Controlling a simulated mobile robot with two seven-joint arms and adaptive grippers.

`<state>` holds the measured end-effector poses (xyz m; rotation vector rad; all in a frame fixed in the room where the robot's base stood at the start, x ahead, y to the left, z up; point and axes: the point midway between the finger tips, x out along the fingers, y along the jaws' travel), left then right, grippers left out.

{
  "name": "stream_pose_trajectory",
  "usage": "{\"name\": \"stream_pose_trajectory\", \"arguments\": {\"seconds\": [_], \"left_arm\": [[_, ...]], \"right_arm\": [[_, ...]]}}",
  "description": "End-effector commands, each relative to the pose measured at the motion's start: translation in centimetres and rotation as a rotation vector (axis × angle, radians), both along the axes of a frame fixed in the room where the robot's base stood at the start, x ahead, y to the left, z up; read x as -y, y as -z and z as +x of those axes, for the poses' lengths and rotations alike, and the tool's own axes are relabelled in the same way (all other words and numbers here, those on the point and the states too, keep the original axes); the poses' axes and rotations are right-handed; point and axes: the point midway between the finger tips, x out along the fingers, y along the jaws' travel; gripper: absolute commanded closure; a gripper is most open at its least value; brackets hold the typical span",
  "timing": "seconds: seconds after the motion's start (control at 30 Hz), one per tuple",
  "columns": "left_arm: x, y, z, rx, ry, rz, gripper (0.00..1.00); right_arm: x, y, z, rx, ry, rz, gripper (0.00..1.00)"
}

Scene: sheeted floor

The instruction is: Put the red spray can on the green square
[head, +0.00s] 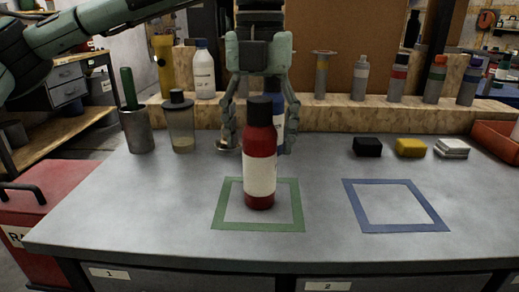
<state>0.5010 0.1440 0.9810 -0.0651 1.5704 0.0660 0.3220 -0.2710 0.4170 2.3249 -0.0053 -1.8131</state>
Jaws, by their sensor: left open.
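The red spray can (260,150), with a black cap and a cream label, stands upright inside the green square outline (229,225) on the grey workbench. My left gripper (259,140) points down from above, just behind the can. Its two fingers are spread to either side of the can's upper part, and the can hides part of the space between them. I cannot tell whether the fingers touch it. My right gripper is not in view.
A blue square outline (397,226) lies empty to the right. Behind it are a black block (367,147), a yellow block (410,147) and a white stack (453,148). A metal cup (137,130) and a clear jar (181,126) stand at left. Bottles line a wooden ledge (340,116).

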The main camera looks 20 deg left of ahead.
Motion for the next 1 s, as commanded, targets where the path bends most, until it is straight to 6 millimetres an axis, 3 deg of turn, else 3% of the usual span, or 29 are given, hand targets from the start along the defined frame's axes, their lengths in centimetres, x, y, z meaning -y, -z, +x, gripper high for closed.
{"name": "stream_pose_trajectory", "arguments": {"seconds": [0.2, 0.4, 0.6, 1.0], "left_arm": [[0.1, -5.1, 0.1, 0.003, -0.001, -0.002, 0.33], [0.0, -8.1, 0.0, 0.001, -0.001, -0.001, 0.33], [0.0, -9.0, 0.0, 0.001, 0.000, -0.001, 0.33], [0.0, -9.0, 0.0, 0.000, 0.000, 0.000, 0.33]], "right_arm": [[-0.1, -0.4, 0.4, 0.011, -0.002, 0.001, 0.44], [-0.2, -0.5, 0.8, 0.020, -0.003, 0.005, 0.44], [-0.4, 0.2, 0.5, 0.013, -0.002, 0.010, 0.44], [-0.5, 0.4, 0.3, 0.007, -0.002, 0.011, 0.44]]}}
